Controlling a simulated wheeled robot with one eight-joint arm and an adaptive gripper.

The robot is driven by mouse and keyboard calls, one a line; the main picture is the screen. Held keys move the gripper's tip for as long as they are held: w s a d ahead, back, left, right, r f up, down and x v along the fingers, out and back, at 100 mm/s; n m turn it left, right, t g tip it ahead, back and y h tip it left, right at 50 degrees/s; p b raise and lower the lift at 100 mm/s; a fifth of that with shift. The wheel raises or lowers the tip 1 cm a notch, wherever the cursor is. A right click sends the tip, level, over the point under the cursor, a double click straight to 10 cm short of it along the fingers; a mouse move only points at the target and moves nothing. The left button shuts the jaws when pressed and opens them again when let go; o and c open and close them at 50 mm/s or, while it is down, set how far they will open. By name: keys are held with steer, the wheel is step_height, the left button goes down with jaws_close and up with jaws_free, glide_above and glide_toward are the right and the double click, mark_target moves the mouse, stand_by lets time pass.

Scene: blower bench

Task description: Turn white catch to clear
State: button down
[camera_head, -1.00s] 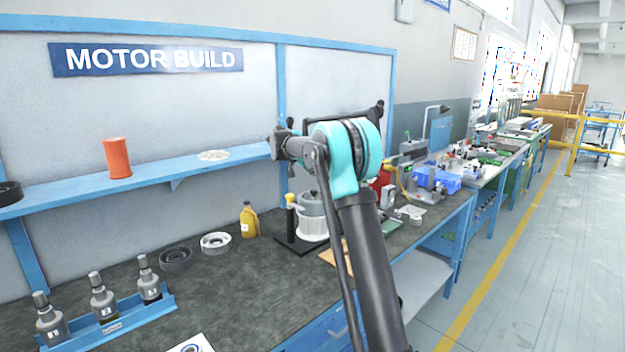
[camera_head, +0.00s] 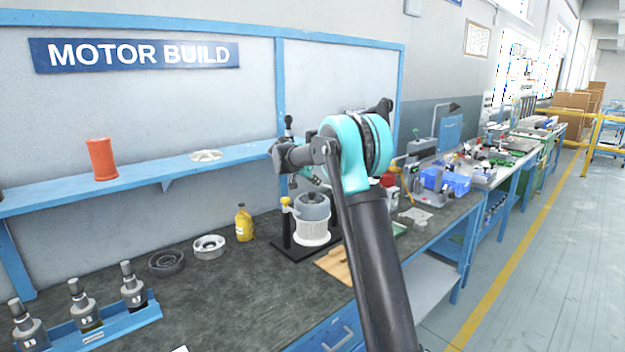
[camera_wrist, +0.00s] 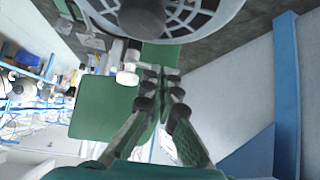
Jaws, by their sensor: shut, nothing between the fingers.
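The blower unit, a grey-topped housing with a white ribbed body (camera_head: 313,233), stands on a black base on the bench in the head view. A small white knob-like piece (camera_wrist: 128,74), possibly the white catch, shows just left of my fingertips. I cannot tell whether they touch. My gripper (camera_wrist: 160,76) is shut and empty, below the grille in the picture. In the head view my arm hides most of the gripper. A yellow-topped post (camera_head: 286,203) stands at the blower's left.
A green panel (camera_wrist: 100,112) lies left of my fingers in the wrist view. On the bench are a yellow bottle (camera_head: 243,224), a white ring (camera_head: 208,247), a dark ring (camera_head: 166,263) and a blue rack (camera_head: 140,318) of grey parts. The front-middle bench top is clear.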

mark_target(325, 186)
steer(key=shift+x, duration=1.85)
steer(key=shift+w+d, duration=0.35)
steer(key=shift+w, duration=0.35)
steer(key=shift+s, duration=0.2)
